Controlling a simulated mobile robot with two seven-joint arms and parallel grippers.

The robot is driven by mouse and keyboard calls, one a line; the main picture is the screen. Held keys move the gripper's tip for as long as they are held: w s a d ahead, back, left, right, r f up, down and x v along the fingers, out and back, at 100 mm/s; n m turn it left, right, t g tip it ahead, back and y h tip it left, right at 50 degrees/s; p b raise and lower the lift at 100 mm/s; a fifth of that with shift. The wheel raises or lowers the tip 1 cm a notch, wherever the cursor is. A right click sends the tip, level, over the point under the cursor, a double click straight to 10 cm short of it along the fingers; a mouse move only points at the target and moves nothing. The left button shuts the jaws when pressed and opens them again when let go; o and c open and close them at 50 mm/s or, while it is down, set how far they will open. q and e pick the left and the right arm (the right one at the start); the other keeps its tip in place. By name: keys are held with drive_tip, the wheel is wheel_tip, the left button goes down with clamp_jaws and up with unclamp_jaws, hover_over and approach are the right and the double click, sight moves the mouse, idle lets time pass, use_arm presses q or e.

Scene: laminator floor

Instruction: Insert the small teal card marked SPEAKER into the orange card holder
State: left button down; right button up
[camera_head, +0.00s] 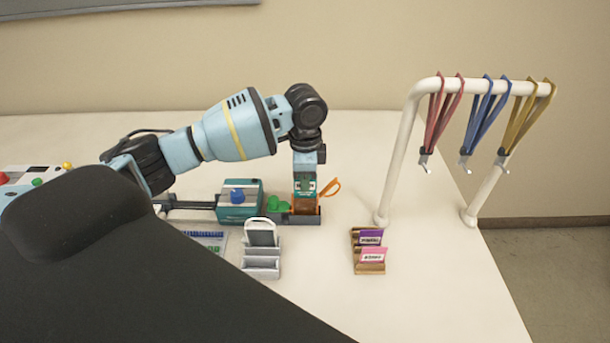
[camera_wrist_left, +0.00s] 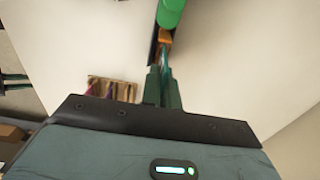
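My left gripper (camera_head: 305,188) reaches down from above, its fingers at the orange card holder (camera_head: 306,204). The holder stands upright in the right end of a dark tray, with an orange loop at its right. In the left wrist view the two green fingertips (camera_wrist_left: 164,82) are close together around a thin teal edge (camera_wrist_left: 165,58), seen edge-on, which looks like the teal card. That edge meets the orange holder (camera_wrist_left: 165,36); how deep it sits is hidden. No SPEAKER lettering is readable. My right gripper is out of view.
A teal machine with a blue knob (camera_head: 237,196) and green pieces (camera_head: 278,203) lie left of the holder. A wooden rack (camera_head: 370,268) holds purple and pink cards. A grey stand (camera_head: 262,262) is nearby. A white rail (camera_head: 412,120) with hanging lanyards stands right.

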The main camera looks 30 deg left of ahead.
sight(304, 198)
use_arm(q)
drive_tip(key=shift+f, duration=1.3)
drive_tip(key=shift+s+f, duration=0.2)
drive_tip(key=shift+f, duration=0.25)
drive_tip(key=shift+s+d+f, duration=0.1)
drive_tip(key=shift+f, duration=0.15)
drive_tip(key=c, duration=2.1)
unclamp_jaws()
drive_tip(key=o, duration=0.4)
drive_tip(key=shift+c, duration=0.2)
drive_tip(key=shift+o, duration=0.8)
drive_tip(key=shift+r, duration=0.6)
drive_tip(key=shift+w+r, duration=0.25)
drive_tip(key=shift+r, duration=3.05)
